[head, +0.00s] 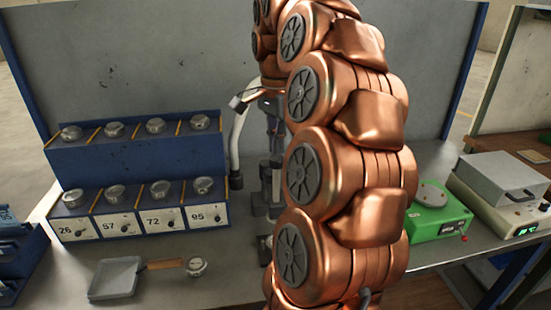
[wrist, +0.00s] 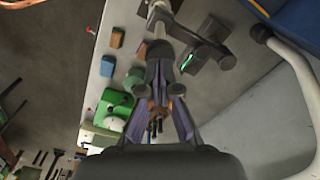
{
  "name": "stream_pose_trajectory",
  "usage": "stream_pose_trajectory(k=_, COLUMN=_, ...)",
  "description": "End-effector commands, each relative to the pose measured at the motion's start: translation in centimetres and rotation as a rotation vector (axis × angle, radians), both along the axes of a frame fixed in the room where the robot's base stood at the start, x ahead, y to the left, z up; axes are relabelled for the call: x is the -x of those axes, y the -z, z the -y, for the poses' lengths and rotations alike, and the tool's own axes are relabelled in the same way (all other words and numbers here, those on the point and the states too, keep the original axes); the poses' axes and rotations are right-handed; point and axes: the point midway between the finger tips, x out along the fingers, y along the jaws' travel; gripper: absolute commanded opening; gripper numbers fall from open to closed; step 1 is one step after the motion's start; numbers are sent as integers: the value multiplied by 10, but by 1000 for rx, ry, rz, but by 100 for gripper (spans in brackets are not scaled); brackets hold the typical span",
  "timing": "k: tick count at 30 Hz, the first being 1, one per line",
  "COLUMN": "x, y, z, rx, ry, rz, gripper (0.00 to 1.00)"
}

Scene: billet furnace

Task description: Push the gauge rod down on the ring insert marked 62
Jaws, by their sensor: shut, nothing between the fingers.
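My gripper (wrist: 158,52) is shut and empty in the wrist view, its dark fingertips together. They point at a slim grey cylindrical part (wrist: 159,14), which looks like the gauge rod; I cannot tell whether they touch it. A dark stand (wrist: 212,45) with a small green light is beside the fingertips. In the head view my gripper (head: 273,125) points down over a dark gauge stand (head: 268,182), partly hidden by my copper arm. No ring insert marked 62 can be made out; the area under the rod is hidden.
A blue rack (head: 135,155) holds several round metal pieces above labels 26, 57, 72 and 95. A white curved tube (head: 238,140) stands close left of the gripper. A grey pan (head: 115,278) lies in front. A green device (head: 437,212) is on the right.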

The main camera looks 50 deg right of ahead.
Motion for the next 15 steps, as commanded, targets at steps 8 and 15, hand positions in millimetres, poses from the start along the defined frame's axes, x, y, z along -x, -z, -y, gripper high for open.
stream_pose_trajectory(k=8, x=0, y=13, z=0, rx=0, ry=0, rz=-1, gripper=0)
stream_pose_trajectory(k=15, x=0, y=23, z=0, rx=0, ry=0, rz=-1, gripper=0)
